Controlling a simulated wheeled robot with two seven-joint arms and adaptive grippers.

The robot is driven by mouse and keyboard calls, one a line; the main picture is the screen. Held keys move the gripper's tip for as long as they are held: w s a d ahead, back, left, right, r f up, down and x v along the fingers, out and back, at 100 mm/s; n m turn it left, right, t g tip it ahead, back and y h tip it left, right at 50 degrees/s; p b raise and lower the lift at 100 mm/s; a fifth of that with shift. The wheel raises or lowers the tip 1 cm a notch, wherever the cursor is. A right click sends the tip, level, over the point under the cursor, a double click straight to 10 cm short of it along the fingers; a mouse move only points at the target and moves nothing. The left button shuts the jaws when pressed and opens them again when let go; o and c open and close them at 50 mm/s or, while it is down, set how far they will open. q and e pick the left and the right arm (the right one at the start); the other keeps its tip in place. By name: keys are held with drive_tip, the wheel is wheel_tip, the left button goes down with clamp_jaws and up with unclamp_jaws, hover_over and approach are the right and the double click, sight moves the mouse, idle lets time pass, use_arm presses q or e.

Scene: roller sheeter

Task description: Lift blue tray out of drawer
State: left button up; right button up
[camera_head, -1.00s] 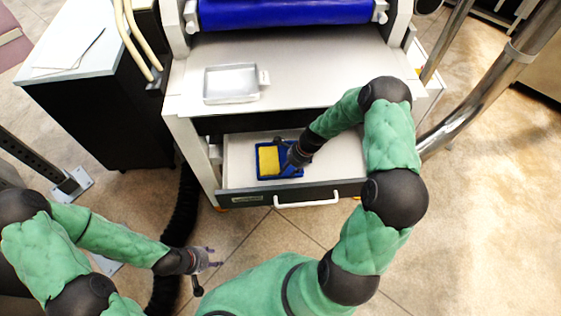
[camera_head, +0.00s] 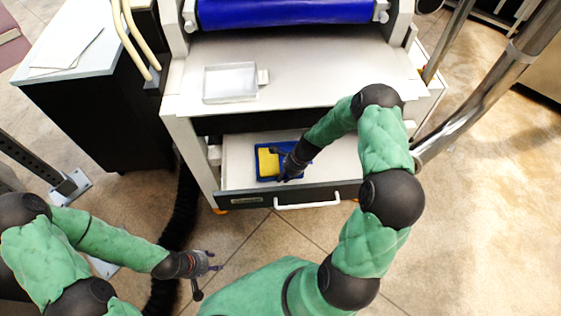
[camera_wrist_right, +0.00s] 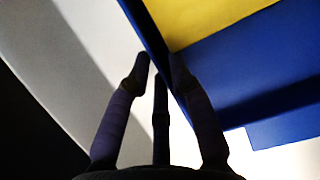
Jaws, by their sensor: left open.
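The blue tray (camera_head: 265,177) lies in the open drawer (camera_head: 234,174) under the machine's flat top, with a yellow block (camera_head: 268,162) in it. My right gripper (camera_head: 284,175) is at the tray's edge. In the right wrist view, the fingers of my right gripper (camera_wrist_right: 160,65) straddle the tray's thin dark wall. One finger is over the blue floor (camera_wrist_right: 235,75), and the others are outside the wall. I cannot tell whether they are shut on it. My left gripper (camera_head: 211,268) is open and empty, low over the floor and apart from the drawer.
A clear, shallow tray (camera_head: 230,82) sits on the machine's flat top (camera_head: 320,75), above the drawer. The drawer front has a white handle (camera_head: 307,202). A black cabinet (camera_head: 110,125) stands at left and a metal post (camera_head: 480,85) at right.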

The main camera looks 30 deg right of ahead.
clamp_jaws()
